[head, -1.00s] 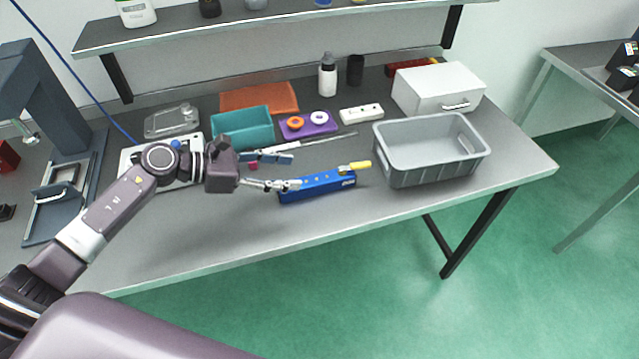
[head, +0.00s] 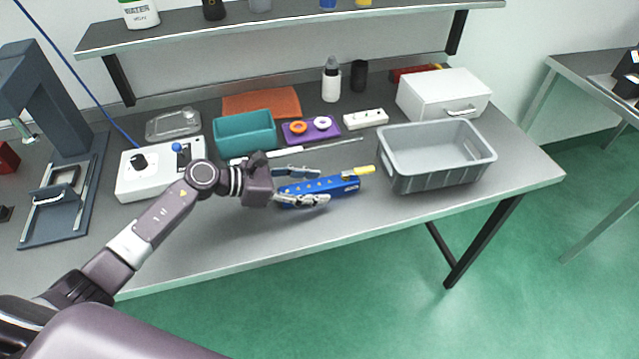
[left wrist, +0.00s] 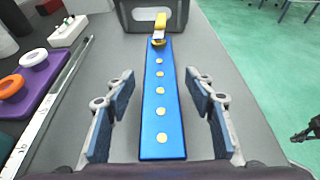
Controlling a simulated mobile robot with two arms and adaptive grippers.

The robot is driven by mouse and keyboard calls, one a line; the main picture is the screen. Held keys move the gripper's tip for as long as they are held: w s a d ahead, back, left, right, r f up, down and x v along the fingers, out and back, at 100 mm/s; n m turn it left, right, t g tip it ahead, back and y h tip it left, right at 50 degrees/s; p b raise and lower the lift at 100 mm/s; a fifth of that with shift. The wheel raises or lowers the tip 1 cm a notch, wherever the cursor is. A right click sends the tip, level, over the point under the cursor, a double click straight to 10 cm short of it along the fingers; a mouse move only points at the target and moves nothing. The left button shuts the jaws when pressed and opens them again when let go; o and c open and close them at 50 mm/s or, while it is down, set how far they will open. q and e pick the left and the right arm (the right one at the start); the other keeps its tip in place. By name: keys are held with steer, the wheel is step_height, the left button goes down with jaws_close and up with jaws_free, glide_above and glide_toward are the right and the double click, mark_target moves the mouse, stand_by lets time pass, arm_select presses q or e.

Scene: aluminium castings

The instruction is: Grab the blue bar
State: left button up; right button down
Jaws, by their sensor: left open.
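The blue bar (head: 335,186) lies on the grey table left of the grey bin. It has a row of yellow dots along its top and a yellow end piece pointing right. My left gripper (head: 314,186) is open at the bar's left end, with one finger on the far side and one on the near side. In the left wrist view the bar (left wrist: 162,100) runs lengthwise between the two open fingers of the gripper (left wrist: 162,95), with gaps on both sides.
A grey bin (head: 436,185) stands right of the bar. A white control box (head: 150,180) stands left. The table front is clear.

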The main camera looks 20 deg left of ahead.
arm_select(q)
steer(key=shift+x, duration=1)
jaws_close()
steer(key=shift+r, duration=0.1)
